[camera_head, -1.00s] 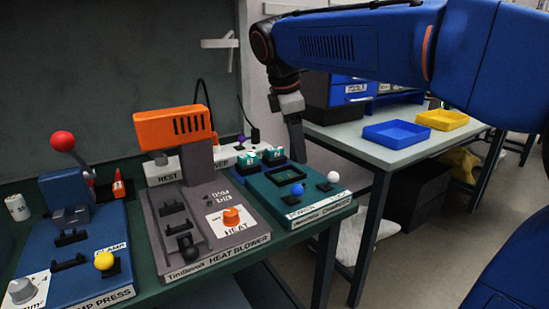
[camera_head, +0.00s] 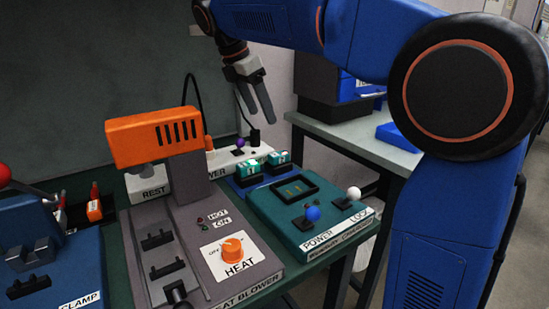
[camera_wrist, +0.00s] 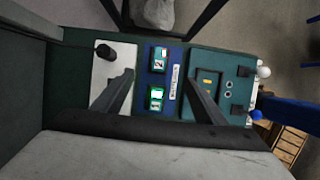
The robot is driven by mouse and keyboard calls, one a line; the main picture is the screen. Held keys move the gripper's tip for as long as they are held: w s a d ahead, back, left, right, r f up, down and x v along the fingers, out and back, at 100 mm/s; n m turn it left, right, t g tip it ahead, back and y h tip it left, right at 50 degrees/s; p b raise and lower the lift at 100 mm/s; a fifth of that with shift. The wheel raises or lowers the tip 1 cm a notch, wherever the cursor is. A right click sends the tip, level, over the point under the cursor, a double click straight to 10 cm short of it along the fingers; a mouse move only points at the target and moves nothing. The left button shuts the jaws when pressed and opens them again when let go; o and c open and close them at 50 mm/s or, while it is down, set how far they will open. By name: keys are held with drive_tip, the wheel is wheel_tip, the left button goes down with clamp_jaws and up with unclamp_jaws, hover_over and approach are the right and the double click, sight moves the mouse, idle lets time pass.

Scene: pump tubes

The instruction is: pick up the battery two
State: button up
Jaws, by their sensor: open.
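Two small teal batteries with white-marked tops sit side by side in a blue holder (camera_wrist: 174,55). The one whose label seems to read 2, battery two, is the upper one in the wrist view (camera_wrist: 159,58) and the right one in the head view (camera_head: 279,158). The other battery (camera_wrist: 156,98) is below it in the wrist view and at the left in the head view (camera_head: 249,172). My gripper (camera_head: 256,116) is open and empty, above and apart from the batteries. In the wrist view its fingers (camera_wrist: 161,76) frame the holder area from both sides.
A teal box (camera_head: 300,215) with blue and white knobs stands in front of the holder. A white power strip (camera_head: 225,160) with a purple knob is behind it. The orange-topped heat blower (camera_head: 155,137) rises to the left. A grey side table (camera_head: 360,137) is at the right.

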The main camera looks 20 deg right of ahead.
approach(278, 153)
drive_tip(key=x, duration=0.5)
drive_tip(key=shift+d+f, duration=0.1)
drive_tip(key=shift+f, duration=0.1)
drive_tip(key=shift+x, duration=2.65)
drive_tip(key=shift+s, duration=0.15)
drive_tip(key=c, duration=1.4)
